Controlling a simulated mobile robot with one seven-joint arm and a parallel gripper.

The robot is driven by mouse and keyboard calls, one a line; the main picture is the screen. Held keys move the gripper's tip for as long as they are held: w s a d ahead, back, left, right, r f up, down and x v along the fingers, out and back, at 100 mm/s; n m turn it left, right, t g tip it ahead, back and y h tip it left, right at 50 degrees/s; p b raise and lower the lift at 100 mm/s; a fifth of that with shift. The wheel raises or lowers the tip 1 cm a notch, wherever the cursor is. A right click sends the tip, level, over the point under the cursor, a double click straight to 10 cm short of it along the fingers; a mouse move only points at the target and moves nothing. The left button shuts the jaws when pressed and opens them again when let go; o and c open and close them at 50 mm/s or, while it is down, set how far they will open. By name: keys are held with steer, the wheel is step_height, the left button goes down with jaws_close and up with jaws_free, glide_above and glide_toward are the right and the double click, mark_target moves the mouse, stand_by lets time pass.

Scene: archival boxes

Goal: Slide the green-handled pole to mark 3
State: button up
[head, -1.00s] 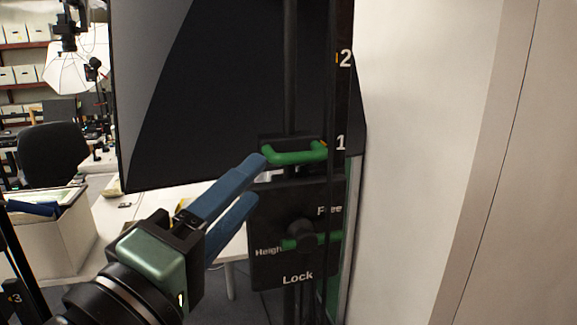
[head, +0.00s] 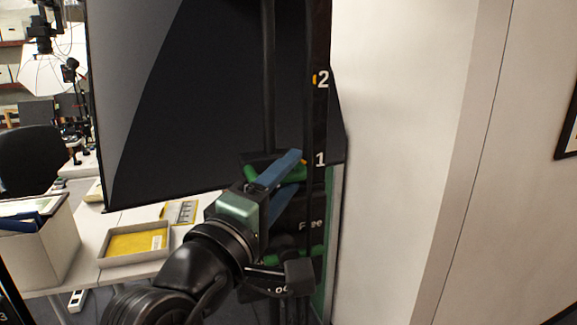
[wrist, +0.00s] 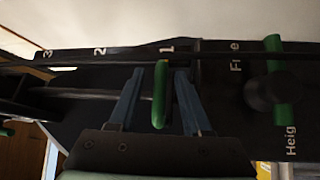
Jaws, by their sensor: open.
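The green handle (head: 249,174) of the pole sits level with mark 1 on the dark upright rail (head: 316,120). It is partly hidden behind my gripper in the head view. My gripper (head: 299,172) is open, its two blue fingers reaching over the handle. In the wrist view the green handle (wrist: 160,95) stands between the spread fingers of my gripper (wrist: 157,85), with a gap showing on both sides. Mark 2 (head: 322,79) is higher on the rail.
Below the handle is a panel with a dark knob (wrist: 270,95) on a green bar, lettered "Free" and "Heigh". A large black softbox (head: 200,100) hangs to the left. A white wall (head: 400,150) stands close on the right. A table with a yellow-bottomed tray (head: 135,243) is at lower left.

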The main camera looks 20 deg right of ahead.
steer(key=shift+w+d, duration=0.2)
jaws_close()
steer(key=shift+r, duration=0.1)
stand_by(1.3)
